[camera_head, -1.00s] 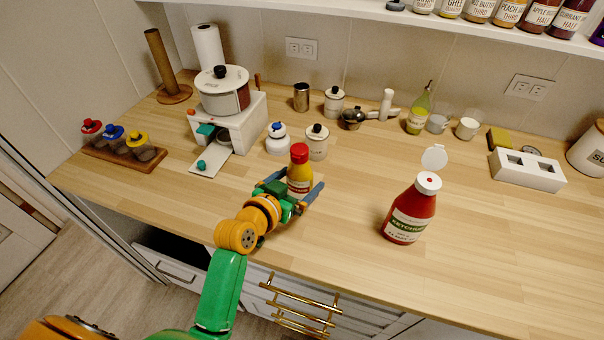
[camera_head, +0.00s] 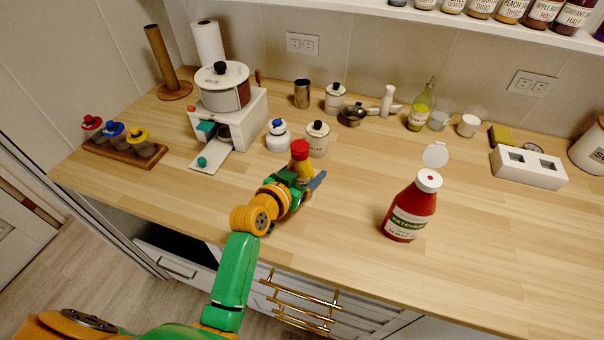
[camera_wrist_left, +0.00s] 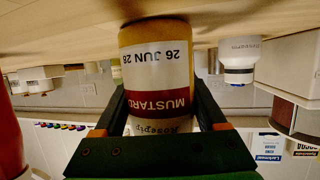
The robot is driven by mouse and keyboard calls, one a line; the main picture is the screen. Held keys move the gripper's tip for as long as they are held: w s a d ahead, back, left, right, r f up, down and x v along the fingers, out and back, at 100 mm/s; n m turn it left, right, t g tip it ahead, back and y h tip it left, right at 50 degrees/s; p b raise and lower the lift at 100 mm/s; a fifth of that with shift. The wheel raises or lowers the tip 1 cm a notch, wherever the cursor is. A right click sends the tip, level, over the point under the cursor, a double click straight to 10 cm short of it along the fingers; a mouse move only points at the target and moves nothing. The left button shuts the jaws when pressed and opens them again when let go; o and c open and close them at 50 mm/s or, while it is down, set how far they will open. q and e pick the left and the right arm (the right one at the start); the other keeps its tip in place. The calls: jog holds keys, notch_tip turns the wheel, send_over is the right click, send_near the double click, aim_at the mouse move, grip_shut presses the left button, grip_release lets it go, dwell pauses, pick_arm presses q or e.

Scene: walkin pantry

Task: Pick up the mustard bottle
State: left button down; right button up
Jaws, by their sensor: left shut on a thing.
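The mustard bottle (camera_head: 301,161) is yellow with a red cap and stands on the wooden counter. In the left wrist view the mustard bottle (camera_wrist_left: 156,66) fills the middle, its label upside down. My left gripper (camera_head: 303,187) comes in from the front left and is shut on the bottle, a finger on each side of it. The wrist view shows the fingers of my left gripper (camera_wrist_left: 160,108) along both sides of the bottle. The bottle's lower part is hidden by the gripper in the head view. My right gripper is not in view.
A ketchup bottle (camera_head: 412,208) with its lid open stands to the right. White jars (camera_head: 317,138) stand close behind the mustard. A white toy stove (camera_head: 232,118) with a pot is at the back left. The counter between mustard and ketchup is clear.

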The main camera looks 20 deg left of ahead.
aim_at(307, 161)
pick_arm(q)
jog(key=shift+r, duration=0.15)
jog(key=shift+r, duration=0.3)
jog(key=r, duration=0.3)
jog(key=shift+s+d+r, duration=0.15)
jog(key=shift+s+r, duration=0.15)
jog(key=shift+s, duration=0.05)
jog(key=s+r, duration=0.2)
jog(key=s+d+r+p, duration=0.1)
jog(key=r, duration=0.1)
jog(key=shift+s+r, duration=0.35)
jog(key=shift+s, duration=0.05)
jog(key=s+d+r+p, duration=0.2)
jog(key=s+r+p, duration=0.1)
jog(key=s+p, duration=0.4)
jog(key=shift+s+d+r, duration=0.2)
jog(key=shift+s+r, duration=0.2)
jog(key=shift+s, duration=0.65)
jog(key=shift+w, duration=0.1)
